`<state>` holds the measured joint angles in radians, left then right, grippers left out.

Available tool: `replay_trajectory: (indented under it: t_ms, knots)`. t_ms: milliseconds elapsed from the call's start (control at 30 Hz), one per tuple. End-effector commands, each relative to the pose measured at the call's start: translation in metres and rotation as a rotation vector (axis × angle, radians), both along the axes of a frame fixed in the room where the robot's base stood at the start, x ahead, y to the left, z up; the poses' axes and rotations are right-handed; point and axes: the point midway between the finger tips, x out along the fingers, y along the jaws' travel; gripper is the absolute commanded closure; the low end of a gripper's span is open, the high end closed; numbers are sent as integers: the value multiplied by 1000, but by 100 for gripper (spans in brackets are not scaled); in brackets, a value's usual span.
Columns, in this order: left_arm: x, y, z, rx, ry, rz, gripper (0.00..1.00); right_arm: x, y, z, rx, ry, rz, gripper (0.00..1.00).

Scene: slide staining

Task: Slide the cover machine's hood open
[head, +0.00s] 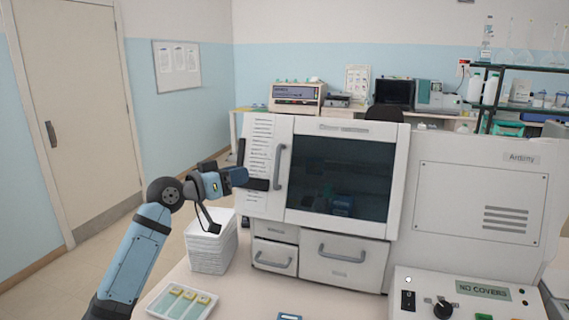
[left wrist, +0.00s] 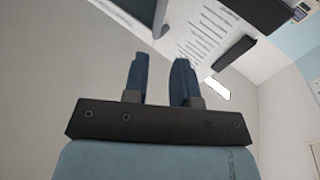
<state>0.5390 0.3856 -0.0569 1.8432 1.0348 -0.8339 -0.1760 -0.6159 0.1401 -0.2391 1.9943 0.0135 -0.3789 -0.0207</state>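The cover machine (head: 400,215) is a large white cabinet. Its hood (head: 340,172) has a dark glass window and a grey vertical handle (head: 280,167) on its left side; the hood looks down over the front. My left gripper (head: 240,177) is in front of the printed panel left of that handle, apart from the handle. In the left wrist view its two blue fingers (left wrist: 160,62) stand apart with nothing between them. The printed panel (left wrist: 205,35) lies beyond them, with a grey handle (left wrist: 160,18) at the top. My right gripper is not in view.
Dark bars (head: 258,184) show by the panel near my left gripper. Drawers (head: 343,260) sit below the hood. A control panel (head: 465,300) is at the right front.

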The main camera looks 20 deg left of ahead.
Motion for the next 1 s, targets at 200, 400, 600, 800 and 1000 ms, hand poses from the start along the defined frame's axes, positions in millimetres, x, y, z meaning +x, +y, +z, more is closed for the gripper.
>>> replay_trajectory:
  t_ms: [200, 400, 600, 800, 1000]
  knots:
    - [38, -27, 4, -3, 1, -2, 75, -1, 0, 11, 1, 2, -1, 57]
    - [72, -50, 3, -1, 2, -1, 75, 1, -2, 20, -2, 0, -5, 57]
    - [94, -64, 1, -1, 2, 0, 75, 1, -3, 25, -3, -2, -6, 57]
    - [101, -68, 0, 1, 0, 1, 75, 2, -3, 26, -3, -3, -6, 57]
    - [101, -68, 0, 1, 0, 1, 75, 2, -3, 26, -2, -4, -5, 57]
